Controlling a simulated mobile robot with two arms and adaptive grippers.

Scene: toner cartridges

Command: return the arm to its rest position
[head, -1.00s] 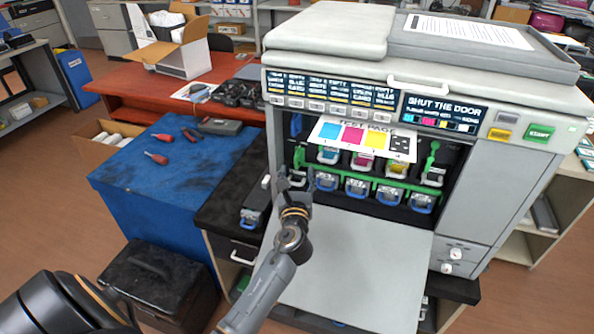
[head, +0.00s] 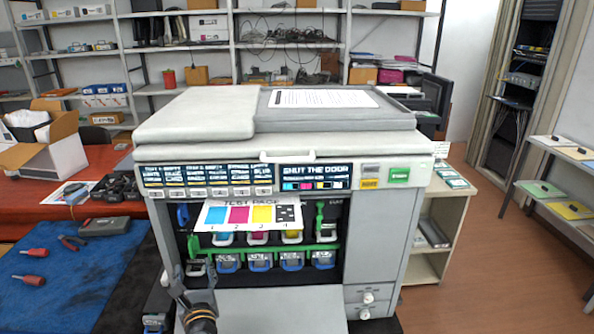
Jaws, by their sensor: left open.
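My left gripper (head: 184,285) is at the bottom of the head view, in front of the lower left of the printer's open bay. It is open, and I see nothing between its fingers. The printer (head: 388,235) is a large grey machine with its front door (head: 270,312) folded down. Several toner cartridges stand in the bay behind a green bar (head: 262,247), with blue-handled units (head: 292,262) below it. A test page (head: 248,214) with colour squares hangs above the cartridges. My right gripper is not in view.
A blue mat (head: 60,290) on the left holds red-handled screwdrivers (head: 34,252) and pliers (head: 70,243). An open cardboard box (head: 45,155) stands on the red table behind. A shelf unit (head: 432,265) is right of the printer. Open floor (head: 500,270) lies farther right.

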